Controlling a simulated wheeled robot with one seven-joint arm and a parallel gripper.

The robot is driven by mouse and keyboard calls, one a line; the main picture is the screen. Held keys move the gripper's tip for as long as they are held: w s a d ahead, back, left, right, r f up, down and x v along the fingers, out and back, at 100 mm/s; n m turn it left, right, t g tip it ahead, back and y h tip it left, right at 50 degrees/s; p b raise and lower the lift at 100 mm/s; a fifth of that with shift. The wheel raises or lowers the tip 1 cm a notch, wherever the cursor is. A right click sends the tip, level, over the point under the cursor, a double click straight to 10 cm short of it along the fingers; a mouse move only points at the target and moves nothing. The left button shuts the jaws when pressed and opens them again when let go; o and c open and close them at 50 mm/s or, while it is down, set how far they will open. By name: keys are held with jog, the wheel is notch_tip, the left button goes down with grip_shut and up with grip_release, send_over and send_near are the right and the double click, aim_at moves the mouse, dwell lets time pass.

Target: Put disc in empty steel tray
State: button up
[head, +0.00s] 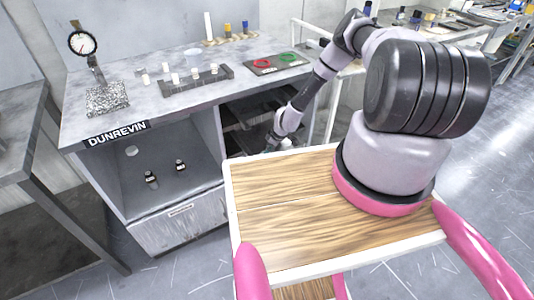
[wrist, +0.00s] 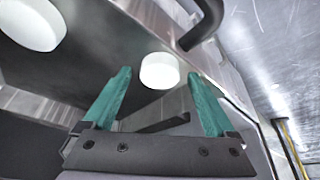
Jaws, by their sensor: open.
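My gripper (wrist: 157,76) is open, its two teal fingers spread in the wrist view. A white disc (wrist: 160,71) shows between the fingertips; I cannot tell whether they touch it. A second white disc (wrist: 32,24) is at the upper left, outside the fingers. Both show against dark surfaces with steel edges; I cannot tell which of these is the empty steel tray. In the head view my gripper (head: 273,142) is low at the bench's right opening, small and partly hidden by the wooden top. The discs near it are not visible there.
The bench's right opening holds dark shelves (head: 258,108). A dark bar handle (wrist: 205,24) is close above the right finger. On the bench top are a dial gauge (head: 83,43), a dark rack (head: 196,82) with white pieces, and a plate with red and green rings (head: 275,70).

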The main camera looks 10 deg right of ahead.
jog(key=v, duration=1.1)
jog(key=shift+r, duration=0.4)
jog(key=shift+s+d, duration=0.1)
jog(key=shift+s, duration=0.05)
